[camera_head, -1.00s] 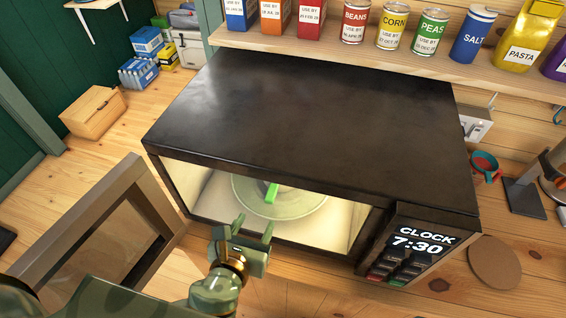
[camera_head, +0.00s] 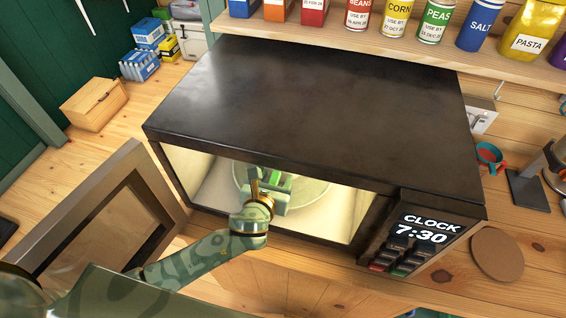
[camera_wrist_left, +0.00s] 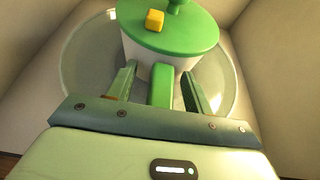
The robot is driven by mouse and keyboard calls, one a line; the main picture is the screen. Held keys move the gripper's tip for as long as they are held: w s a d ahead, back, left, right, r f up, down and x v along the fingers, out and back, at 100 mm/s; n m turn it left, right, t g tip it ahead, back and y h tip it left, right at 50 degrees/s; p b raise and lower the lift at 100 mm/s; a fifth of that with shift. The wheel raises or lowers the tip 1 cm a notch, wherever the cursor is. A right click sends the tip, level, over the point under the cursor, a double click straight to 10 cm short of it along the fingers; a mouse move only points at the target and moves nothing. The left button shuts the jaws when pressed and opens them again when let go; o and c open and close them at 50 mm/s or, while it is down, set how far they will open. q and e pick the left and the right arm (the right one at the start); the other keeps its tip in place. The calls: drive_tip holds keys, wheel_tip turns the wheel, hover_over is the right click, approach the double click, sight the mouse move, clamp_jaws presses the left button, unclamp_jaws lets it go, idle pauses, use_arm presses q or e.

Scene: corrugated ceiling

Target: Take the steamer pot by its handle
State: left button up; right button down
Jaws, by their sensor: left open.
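The steamer pot, white with a green lid (camera_wrist_left: 190,30) and a small yellow piece on it, stands on the glass turntable (camera_wrist_left: 80,70) inside the open microwave (camera_head: 310,120). Its green handle (camera_wrist_left: 161,88) points toward me. My left gripper (camera_wrist_left: 157,72) is open, with one finger on each side of the handle. In the head view my left gripper (camera_head: 272,182) reaches through the microwave opening and hides most of the pot. My right gripper is not in view.
The microwave door (camera_head: 105,220) hangs open at the left, beside my left arm. The control panel (camera_head: 415,240) is at the right of the opening. A shelf (camera_head: 400,45) with cans and packets runs above and behind. A round brown mat (camera_head: 496,254) lies at the right.

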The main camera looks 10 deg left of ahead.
use_arm(q)
drive_tip(key=shift+s, duration=0.15)
drive_tip(key=c, duration=0.4)
clamp_jaws()
drive_tip(key=shift+r, duration=0.1)
